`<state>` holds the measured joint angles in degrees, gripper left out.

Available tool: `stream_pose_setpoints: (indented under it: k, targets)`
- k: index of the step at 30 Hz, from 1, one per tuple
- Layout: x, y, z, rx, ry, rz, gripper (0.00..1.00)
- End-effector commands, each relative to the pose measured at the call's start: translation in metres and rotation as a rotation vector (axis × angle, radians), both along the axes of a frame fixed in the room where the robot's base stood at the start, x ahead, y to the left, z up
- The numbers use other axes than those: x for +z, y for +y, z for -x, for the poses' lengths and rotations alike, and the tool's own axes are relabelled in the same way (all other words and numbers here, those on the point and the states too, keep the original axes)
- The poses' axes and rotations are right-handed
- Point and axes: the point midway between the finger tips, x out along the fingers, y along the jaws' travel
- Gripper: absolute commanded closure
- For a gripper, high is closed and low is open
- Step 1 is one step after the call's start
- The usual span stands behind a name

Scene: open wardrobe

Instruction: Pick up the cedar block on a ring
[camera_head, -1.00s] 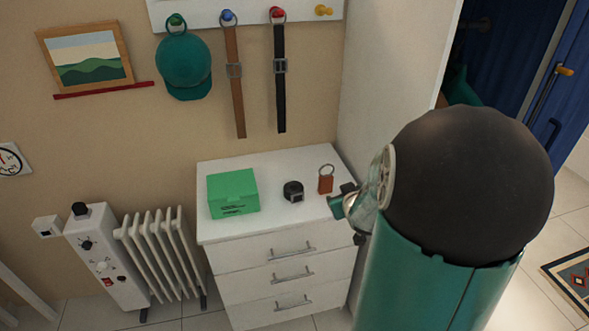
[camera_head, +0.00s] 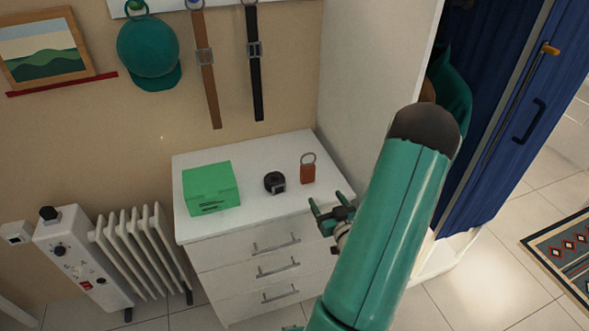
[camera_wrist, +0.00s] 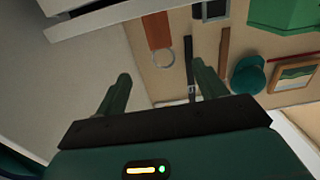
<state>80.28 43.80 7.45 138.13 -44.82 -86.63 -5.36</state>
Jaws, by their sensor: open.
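The cedar block (camera_head: 308,174) is a small reddish-brown block with a metal ring (camera_head: 308,157) at its top. It stands on the white dresser top near the right side. In the wrist view the block (camera_wrist: 157,30) appears inverted near the top, with its ring (camera_wrist: 164,59) below it. My gripper (camera_head: 328,205) is at the dresser's front right edge, to the right of and nearer than the block, and apart from it. In the wrist view my gripper's two green fingers (camera_wrist: 162,82) are spread with nothing between them.
A white wardrobe side panel (camera_head: 368,95) rises at right. Belts (camera_head: 254,65) and a cap (camera_head: 149,50) hang behind. A white radiator (camera_head: 135,250) stands at left.

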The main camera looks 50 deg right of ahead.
Motion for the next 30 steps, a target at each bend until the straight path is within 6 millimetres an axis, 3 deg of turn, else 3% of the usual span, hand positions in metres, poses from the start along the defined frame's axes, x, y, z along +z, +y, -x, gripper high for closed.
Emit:
stream_pose_setpoints:
  k: [5,16,23,30]
  targets:
    - [-0.001,-0.006,0.003,-0.014,-0.021,0.001,0.29]
    - [-0.001,-0.041,-0.051,-0.018,-0.02,0.002,0.29]
    - [-0.002,-0.049,-0.07,-0.016,-0.02,0.0,0.29]
    - [-0.003,-0.064,-0.104,-0.015,-0.02,0.001,0.29]
